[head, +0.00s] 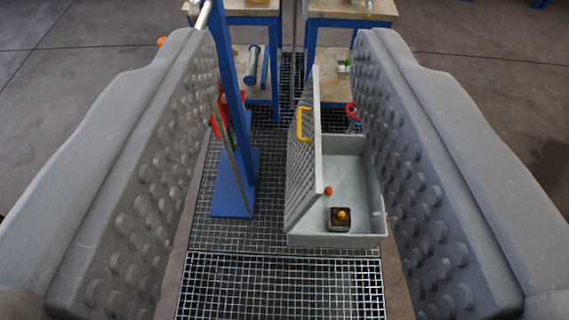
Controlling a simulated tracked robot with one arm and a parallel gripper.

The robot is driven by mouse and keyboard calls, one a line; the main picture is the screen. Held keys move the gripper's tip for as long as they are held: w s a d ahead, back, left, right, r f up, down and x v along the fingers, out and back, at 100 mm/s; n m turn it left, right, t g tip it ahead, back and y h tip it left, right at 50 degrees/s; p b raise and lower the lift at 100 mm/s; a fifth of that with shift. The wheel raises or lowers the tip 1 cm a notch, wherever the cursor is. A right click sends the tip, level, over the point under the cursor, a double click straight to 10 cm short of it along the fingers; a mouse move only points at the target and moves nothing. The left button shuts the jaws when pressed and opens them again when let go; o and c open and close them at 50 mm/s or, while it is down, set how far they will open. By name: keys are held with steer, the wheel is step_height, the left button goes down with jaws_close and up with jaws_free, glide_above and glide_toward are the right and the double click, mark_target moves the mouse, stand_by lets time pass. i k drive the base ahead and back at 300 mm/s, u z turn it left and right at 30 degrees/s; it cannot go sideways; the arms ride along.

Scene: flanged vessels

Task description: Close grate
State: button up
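The grate (303,165) is a grey perforated panel with a yellow handle (303,124). It stands upright, swung up along the left side of a grey open-topped box (374,172). An orange knob (328,191) shows at the grate's near edge. Inside the box, near its front, lies a small dark block with a yellow-orange top (340,218). My gripper (287,150) has two large grey studded fingers, spread wide at the left and right of the view. It is open and empty, and the box and grate show between the fingers, farther off.
A blue post on a blue base (232,185) stands left of the grate, with red parts on it. Metal floor grating (280,285) lies in front of the box. Two blue-legged tables (350,10) stand behind. The left finger partly covers the post's surroundings.

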mark_target(304, 184)
steer(key=z, duration=0.2)
steer(key=i, duration=0.75)
steer(key=u, duration=0.1)
steer(key=k, duration=1.3)
steer(key=z, duration=0.15)
steer(key=i, duration=1.45)
steer(key=u, duration=0.7)
